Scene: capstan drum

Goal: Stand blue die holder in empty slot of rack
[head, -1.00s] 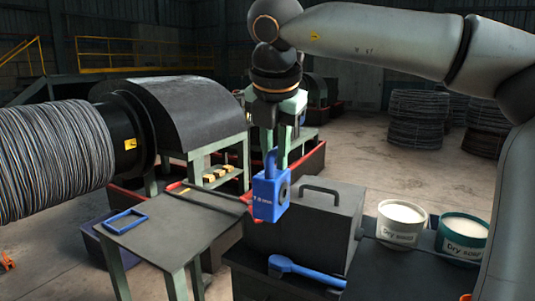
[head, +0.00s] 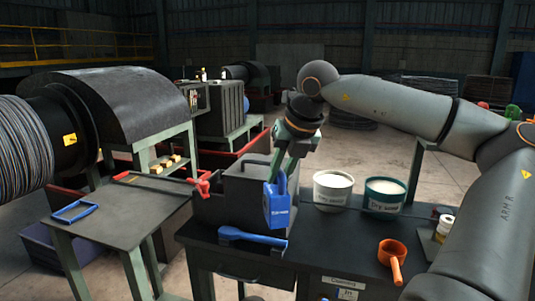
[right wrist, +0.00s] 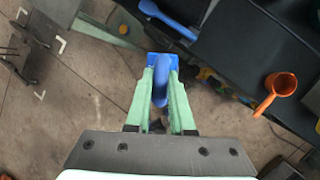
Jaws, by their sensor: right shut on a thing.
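The blue die holder (head: 278,208), a block with a loop handle on top, hangs from my right gripper (head: 286,170) in front of the grey toolbox. Both fingers are shut on its handle. In the right wrist view the blue handle (right wrist: 161,85) sits between the green fingers, and the block is mostly hidden beneath it. The holder is slightly tilted in the head view and clear of the bench top. I cannot make out the rack or its empty slot in either view. My left gripper is not in view.
A grey toolbox (head: 244,190) stands behind the holder. A side table (head: 125,217) at left holds a blue frame (head: 74,212).

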